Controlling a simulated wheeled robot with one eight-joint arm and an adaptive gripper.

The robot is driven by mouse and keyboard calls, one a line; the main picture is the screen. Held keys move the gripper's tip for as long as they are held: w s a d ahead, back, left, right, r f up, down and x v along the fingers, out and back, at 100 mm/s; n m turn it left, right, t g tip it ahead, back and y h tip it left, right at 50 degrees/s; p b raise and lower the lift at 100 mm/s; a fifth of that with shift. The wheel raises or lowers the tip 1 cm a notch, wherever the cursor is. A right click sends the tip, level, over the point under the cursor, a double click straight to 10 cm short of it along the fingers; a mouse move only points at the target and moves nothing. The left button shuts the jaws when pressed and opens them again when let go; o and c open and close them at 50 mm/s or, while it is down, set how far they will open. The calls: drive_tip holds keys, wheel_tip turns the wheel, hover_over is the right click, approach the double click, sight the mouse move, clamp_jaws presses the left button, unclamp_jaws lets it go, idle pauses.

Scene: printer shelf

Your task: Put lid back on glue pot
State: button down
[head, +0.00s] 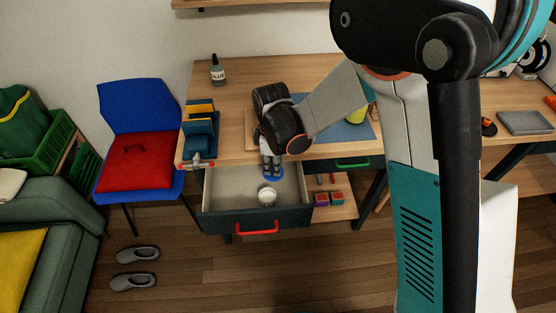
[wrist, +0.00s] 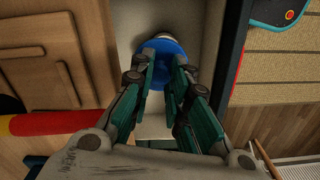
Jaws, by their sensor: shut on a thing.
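A blue round lid (head: 273,174) is held in my gripper (head: 271,165) over the open drawer. In the wrist view the blue lid (wrist: 163,52) sits between the fingertips of my gripper (wrist: 164,63). A small white pot (head: 267,197) stands upright in the drawer, nearer its front than the lid in the head view. In the wrist view a pale rim shows just beyond the lid, the rest hidden by it. The gap between lid and pot cannot be told.
The drawer (head: 220,187) is pulled out, with a red handle (head: 257,227) on its front. A glue bottle (head: 217,70) and a blue vise (head: 200,128) stand on the wooden table (head: 245,68). A blue chair (head: 130,105) with a red cushion stands left of the drawer.

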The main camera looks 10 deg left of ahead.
sight(266, 176)
drive_tip(key=shift+n, duration=0.7)
drive_tip(key=f, duration=0.1)
drive_tip(key=s+a+f+b, duration=0.1)
drive_tip(key=f, duration=0.1)
drive_tip(key=a+f, duration=0.1)
drive_tip(key=shift+s+f+b, duration=0.15)
drive_tip(key=shift+f+b, duration=0.2)
drive_tip(key=shift+f, duration=0.05)
drive_tip(key=shift+f+b, duration=2)
drive_tip(key=shift+f, duration=1.15)
drive_tip(key=shift+f+b, duration=0.15)
drive_tip(key=shift+b, duration=0.65)
drive_tip(key=c, duration=1.5)
unclamp_jaws()
drive_tip(key=shift+o, duration=0.2)
drive_tip(key=o, duration=0.5)
